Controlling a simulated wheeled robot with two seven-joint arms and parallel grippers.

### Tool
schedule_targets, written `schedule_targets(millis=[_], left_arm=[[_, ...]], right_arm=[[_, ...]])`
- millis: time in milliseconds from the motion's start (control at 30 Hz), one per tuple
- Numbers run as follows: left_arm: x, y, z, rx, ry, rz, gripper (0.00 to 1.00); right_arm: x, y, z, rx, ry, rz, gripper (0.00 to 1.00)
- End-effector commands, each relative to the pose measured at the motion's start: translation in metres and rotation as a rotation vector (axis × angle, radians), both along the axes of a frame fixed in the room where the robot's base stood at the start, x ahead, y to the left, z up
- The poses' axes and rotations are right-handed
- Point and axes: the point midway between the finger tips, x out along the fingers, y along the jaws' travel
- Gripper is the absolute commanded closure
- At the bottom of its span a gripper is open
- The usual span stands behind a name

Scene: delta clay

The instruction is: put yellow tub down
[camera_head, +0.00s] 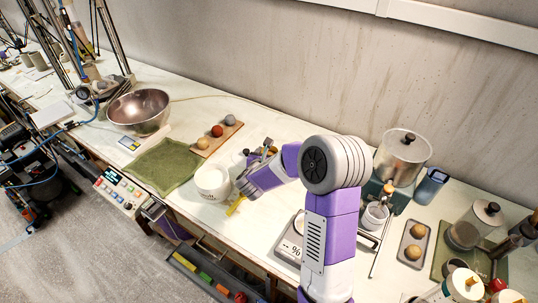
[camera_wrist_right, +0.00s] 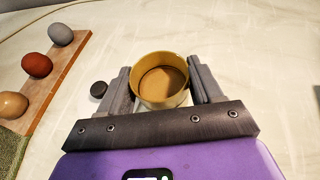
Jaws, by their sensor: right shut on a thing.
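The yellow tub (camera_wrist_right: 162,80) is between the two fingers of my right gripper (camera_wrist_right: 161,84) in the right wrist view. The fingers are shut on its sides, and its round open top faces the camera. It looks empty. In the head view my right gripper (camera_head: 266,149) is over the table, right of the wooden board, and only a small bit of the tub shows. I cannot tell whether the tub's base touches the table. My left gripper is not in view.
A white bowl (camera_head: 212,182) and green cloth (camera_head: 162,166) are nearer the front edge.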

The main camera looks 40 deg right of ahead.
Motion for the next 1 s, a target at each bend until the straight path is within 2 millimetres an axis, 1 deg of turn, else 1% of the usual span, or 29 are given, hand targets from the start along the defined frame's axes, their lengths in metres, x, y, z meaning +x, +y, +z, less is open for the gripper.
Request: schedule_targets(millis=[133,167,300,333,600,733,867,1000], left_arm=[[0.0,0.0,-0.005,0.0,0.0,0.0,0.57],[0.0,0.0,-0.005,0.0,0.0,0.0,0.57],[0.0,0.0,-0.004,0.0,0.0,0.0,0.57],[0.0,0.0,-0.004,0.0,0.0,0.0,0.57],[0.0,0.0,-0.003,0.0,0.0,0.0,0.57],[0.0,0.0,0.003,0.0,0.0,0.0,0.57],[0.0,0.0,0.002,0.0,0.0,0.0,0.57],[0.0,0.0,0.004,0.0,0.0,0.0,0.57]], right_arm=[[0.0,0.0,-0.003,0.0,-0.001,0.0,0.71],[0.0,0.0,-0.003,0.0,0.0,0.0,0.34],[0.0,0.0,-0.002,0.001,0.001,0.0,0.12],[0.0,0.0,-0.002,0.001,0.001,0.0,0.09],[0.0,0.0,-0.002,0.001,0.001,0.0,0.09],[0.0,0.001,0.003,0.001,0.001,0.001,0.09],[-0.012,0.02,0.011,0.0,-0.001,0.004,0.09],[-0.029,0.045,0.024,0.0,-0.002,0.006,0.09]])
